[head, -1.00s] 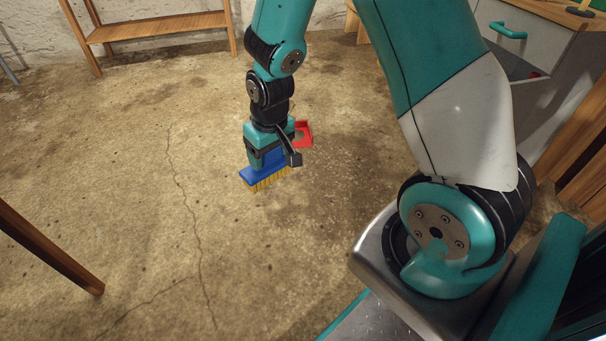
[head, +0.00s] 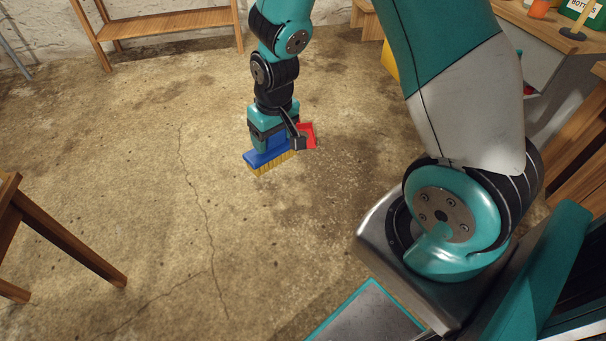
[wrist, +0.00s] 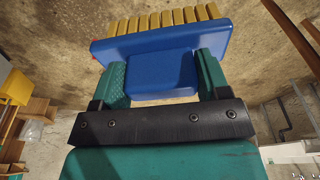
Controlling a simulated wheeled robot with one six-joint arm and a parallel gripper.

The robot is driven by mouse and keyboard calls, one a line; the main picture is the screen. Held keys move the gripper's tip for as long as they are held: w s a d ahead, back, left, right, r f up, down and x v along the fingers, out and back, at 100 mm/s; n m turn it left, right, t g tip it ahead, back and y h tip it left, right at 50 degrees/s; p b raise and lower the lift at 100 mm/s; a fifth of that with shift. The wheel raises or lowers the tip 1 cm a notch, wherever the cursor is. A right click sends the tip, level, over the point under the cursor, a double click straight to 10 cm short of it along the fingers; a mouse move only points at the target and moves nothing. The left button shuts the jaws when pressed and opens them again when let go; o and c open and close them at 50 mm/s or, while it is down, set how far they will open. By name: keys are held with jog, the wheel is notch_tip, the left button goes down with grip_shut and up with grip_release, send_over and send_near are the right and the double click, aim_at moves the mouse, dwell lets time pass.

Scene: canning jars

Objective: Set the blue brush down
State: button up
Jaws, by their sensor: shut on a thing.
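The blue brush (head: 262,160) has a blue body and yellow bristles that face down toward the concrete floor. My gripper (head: 270,140) points down and is shut on the brush's blue block. In the wrist view my gripper's (wrist: 162,80) two green fingers press on both sides of the blue block of the brush (wrist: 160,50), with the row of yellow bristles beyond it. I cannot tell whether the bristles touch the floor.
A red thing (head: 307,134), perhaps a dustpan, lies just right of my gripper, partly hidden. A wooden shelf (head: 165,27) stands by the back wall. A wooden table leg (head: 75,245) is at left. A workbench (head: 540,40) is at right. Cracked floor (head: 150,190) left of the brush is clear.

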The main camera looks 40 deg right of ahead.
aim_at(277, 150)
notch_tip(277, 150, up, 9)
jog(key=s+p, duration=0.2)
jog(key=p, duration=1.6)
jog(key=shift+a+f, duration=0.1)
jog(key=shift+f, duration=0.05)
